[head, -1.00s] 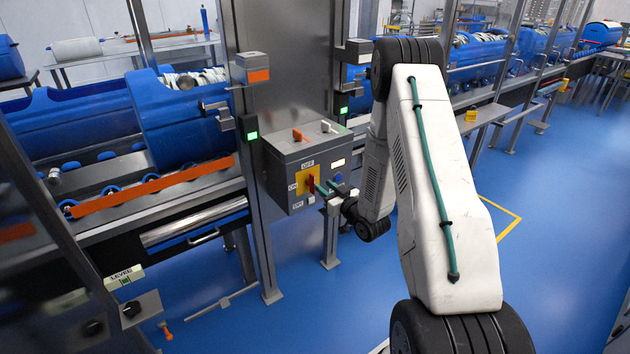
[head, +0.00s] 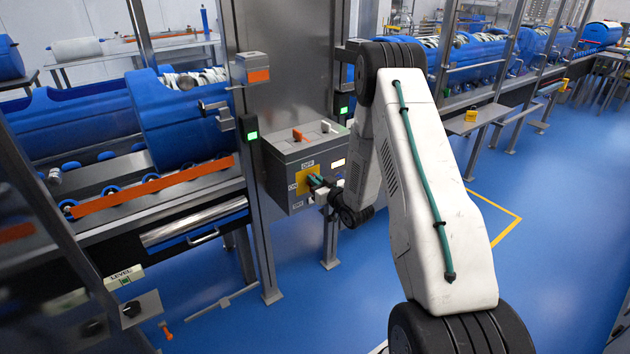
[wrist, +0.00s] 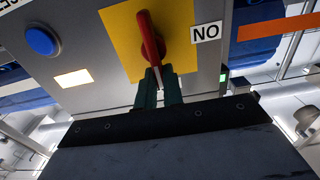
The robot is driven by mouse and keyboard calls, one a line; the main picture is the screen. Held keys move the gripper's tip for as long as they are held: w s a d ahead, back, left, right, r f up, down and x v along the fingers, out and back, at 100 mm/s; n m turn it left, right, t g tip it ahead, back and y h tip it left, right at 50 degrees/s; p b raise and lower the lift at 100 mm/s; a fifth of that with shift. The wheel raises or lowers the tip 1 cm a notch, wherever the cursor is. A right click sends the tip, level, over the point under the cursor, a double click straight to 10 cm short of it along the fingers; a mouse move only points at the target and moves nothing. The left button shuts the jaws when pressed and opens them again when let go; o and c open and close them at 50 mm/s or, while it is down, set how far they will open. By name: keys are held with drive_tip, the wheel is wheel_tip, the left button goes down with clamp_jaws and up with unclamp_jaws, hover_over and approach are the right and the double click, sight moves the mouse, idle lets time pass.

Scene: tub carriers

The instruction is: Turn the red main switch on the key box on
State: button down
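The grey key box (head: 279,161) stands on a metal post in the head view. Its red main switch (wrist: 149,36) sits on a yellow plate (wrist: 122,28), which fills the top middle of the wrist view. The handle runs nearly up and down there, slightly tilted, with the ON label (wrist: 206,33) upside down to its right. My gripper (wrist: 158,72) has its two green fingers close together around the handle's near end and looks shut on it. In the head view my gripper (head: 317,182) hides most of the switch. An OFF label (head: 308,164) is above the plate.
A blue button (wrist: 42,40) and a lit pale panel (wrist: 73,78) are beside the plate. Metal posts and the conveyor with blue tubs (head: 178,120) stand close by. Blue floor is open to the right.

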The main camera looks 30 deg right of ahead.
sight(301, 184)
drive_tip(key=n, duration=0.2)
drive_tip(key=a+n, duration=0.1)
drive_tip(key=n, duration=0.1)
drive_tip(key=shift+a+f+n, duration=0.1)
drive_tip(key=shift+f+n, duration=0.05)
drive_tip(key=shift+n, duration=0.15)
drive_tip(key=n, duration=0.3)
drive_tip(key=a+n, duration=0.1)
drive_tip(key=shift+f, duration=0.3)
drive_tip(key=n, duration=0.3)
drive_tip(key=f+n, duration=0.1)
drive_tip(key=n, duration=0.1)
drive_tip(key=shift+s+a, duration=0.1)
drive_tip(key=shift+a, duration=0.2)
drive_tip(key=shift+a+f+n, duration=0.1)
drive_tip(key=shift+f+n, duration=0.2)
drive_tip(key=shift+n, duration=0.8)
drive_tip(key=shift+f+n, duration=0.3)
drive_tip(key=shift+n, duration=0.8)
drive_tip(key=c, duration=1.5)
unclamp_jaws()
